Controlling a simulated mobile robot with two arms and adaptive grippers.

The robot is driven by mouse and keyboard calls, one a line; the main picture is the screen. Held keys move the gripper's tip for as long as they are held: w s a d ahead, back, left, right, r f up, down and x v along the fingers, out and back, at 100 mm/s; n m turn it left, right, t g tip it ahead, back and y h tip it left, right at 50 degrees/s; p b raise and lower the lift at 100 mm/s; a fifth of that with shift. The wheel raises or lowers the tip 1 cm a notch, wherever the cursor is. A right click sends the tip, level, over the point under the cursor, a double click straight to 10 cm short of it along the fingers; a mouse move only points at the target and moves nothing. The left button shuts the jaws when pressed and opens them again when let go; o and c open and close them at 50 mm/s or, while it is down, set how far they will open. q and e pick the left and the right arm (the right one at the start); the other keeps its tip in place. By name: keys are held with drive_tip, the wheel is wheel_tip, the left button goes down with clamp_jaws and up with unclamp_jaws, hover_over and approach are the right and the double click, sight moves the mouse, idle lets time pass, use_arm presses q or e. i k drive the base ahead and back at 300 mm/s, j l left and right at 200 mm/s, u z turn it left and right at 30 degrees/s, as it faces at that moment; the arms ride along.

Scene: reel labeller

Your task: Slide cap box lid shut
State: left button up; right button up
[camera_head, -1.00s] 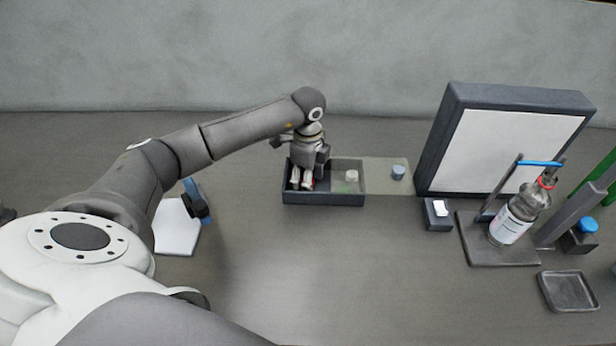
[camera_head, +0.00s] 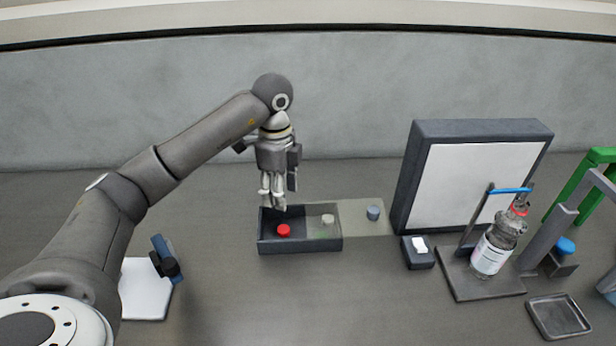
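The dark cap box (camera_head: 300,248) is open on top. My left gripper (camera_head: 272,206) hangs fingers down just above the back of the left compartment. It is empty, with a small gap between its fingers. My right gripper is not in view.
A dark-framed white panel (camera_head: 470,185) stands right of the lid, with a small dark block (camera_head: 418,252) in front. A bottle (camera_head: 496,245) rests on a stand further right, near a shallow tray (camera_head: 558,316). The table front of the box is clear.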

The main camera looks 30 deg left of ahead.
sight(372, 212)
drive_tip(key=k+l, duration=1.2)
drive_tip(key=k, duration=0.1)
